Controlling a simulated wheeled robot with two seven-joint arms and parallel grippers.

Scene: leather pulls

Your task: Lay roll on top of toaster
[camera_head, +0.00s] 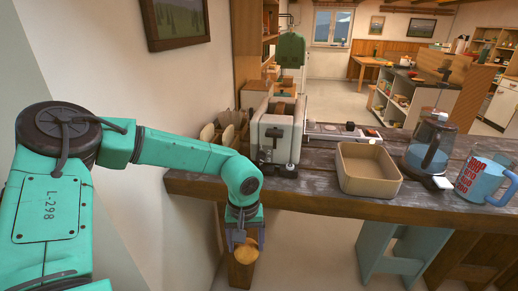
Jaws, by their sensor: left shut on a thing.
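The toaster (269,133) is a pale box with dark fittings, standing upright on the dark wooden counter left of centre. Brown shapes show in its top opening. My left gripper (246,246) points down in front of the counter's near edge, below and to the left of the toaster. It is shut on a golden-brown rounded roll (243,257), which is partly hidden by the fingers. The roll is apart from the toaster. My right gripper is not in view.
On the counter (328,198), a tan open bin (366,186), a glass jug (423,160) and a blue mug (482,180) stand to the right. Slatted holders (226,133) stand left of the toaster. A green object (291,50) rises behind it. A teal stool (378,252) is below.

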